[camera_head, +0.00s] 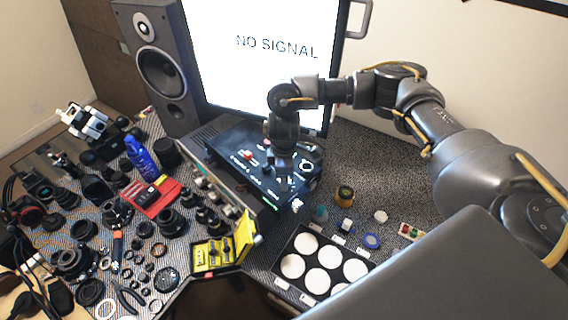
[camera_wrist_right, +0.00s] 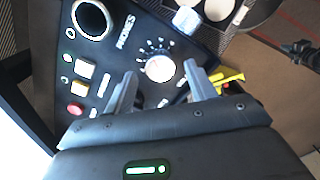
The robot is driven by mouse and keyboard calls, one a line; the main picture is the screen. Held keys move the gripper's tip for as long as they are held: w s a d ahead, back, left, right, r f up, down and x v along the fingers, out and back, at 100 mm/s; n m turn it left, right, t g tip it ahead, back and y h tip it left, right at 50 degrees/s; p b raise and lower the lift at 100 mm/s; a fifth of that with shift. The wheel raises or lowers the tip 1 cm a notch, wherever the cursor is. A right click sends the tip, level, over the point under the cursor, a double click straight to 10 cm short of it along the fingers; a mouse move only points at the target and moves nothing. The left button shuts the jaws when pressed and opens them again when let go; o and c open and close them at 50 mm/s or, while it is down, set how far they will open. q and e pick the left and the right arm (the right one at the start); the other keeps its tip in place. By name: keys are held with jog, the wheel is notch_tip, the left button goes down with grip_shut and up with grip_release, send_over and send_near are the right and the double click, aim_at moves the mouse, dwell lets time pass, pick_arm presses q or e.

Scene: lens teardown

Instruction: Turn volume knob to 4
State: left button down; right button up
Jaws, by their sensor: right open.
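The black control box (camera_head: 228,150) stands on the desk in front of the monitor. Its volume knob (camera_wrist_right: 159,68) is a round light dial ringed by small scale marks in the right wrist view. The numbers and the knob's pointer are too small to read. My right gripper (camera_head: 283,176) is above the box's front right part and hides the knob in the head view. In the right wrist view its two fingers (camera_wrist_right: 162,82) are apart, one on each side of the knob's near edge. I cannot tell whether they touch it. My left gripper is not in view.
A yellow case (camera_head: 213,254) and a tray with white discs (camera_head: 318,281) stand in front. Lens parts crowd the left desk.

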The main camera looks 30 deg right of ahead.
notch_tip(320, 180, up, 10)
jog(key=b, duration=0.1)
jog(key=shift+f, duration=0.25)
dwell(0.4)
